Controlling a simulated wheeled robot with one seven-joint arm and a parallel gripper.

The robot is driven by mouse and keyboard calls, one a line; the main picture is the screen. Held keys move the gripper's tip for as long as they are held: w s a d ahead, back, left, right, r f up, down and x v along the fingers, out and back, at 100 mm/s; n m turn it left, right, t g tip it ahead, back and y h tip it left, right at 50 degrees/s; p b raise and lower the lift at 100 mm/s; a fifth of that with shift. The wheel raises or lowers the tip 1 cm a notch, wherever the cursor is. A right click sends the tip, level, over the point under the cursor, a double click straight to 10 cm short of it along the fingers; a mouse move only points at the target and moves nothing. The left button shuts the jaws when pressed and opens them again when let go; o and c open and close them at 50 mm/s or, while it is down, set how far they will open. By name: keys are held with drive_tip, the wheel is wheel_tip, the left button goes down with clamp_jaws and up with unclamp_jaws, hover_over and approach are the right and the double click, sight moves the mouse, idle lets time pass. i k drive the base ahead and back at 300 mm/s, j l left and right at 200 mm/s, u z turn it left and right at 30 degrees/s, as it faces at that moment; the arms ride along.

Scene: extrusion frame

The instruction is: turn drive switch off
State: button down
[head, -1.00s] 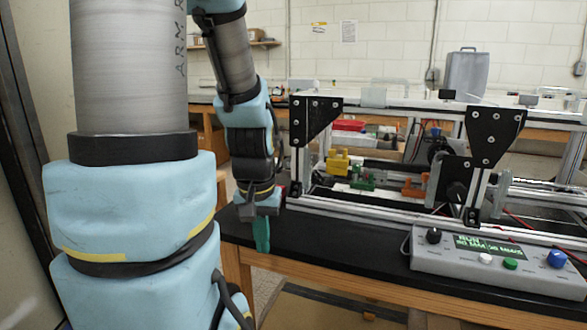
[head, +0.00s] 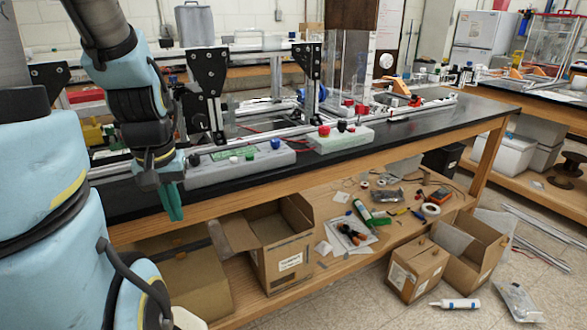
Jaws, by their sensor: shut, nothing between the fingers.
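A grey control box (head: 210,177) with a green label lies on the black bench, right of my gripper. It carries a black knob (head: 193,159), a white button (head: 233,159), a green button (head: 249,155) and a blue knob (head: 275,144). A second, paler box (head: 345,143) to its right has a red knob (head: 324,130) and dark ones. I cannot tell which of these is the drive switch, or its setting. My gripper (head: 173,212) has teal fingers, shut and empty, pointing down in front of the bench edge, apart from both boxes.
The aluminium extrusion frame (head: 207,85) stands behind the boxes. The black benchtop (head: 420,128) runs right. Cardboard boxes (head: 283,245) and tools fill the lower shelf. More open cartons (head: 440,262) and a white tube (head: 455,303) lie on the floor at right.

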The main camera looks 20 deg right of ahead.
sight(342, 125)
drive_tip(key=z, duration=0.3)
drive_tip(key=l+u, duration=0.15)
drive_tip(key=u, duration=0.35)
drive_tip(key=l+u, duration=0.2)
drive_tip(key=u, duration=0.3)
drive_tip(key=l+u, duration=0.15)
drive_tip(key=u, duration=0.35)
drive_tip(key=l+u, duration=0.2)
drive_tip(key=u, duration=0.3)
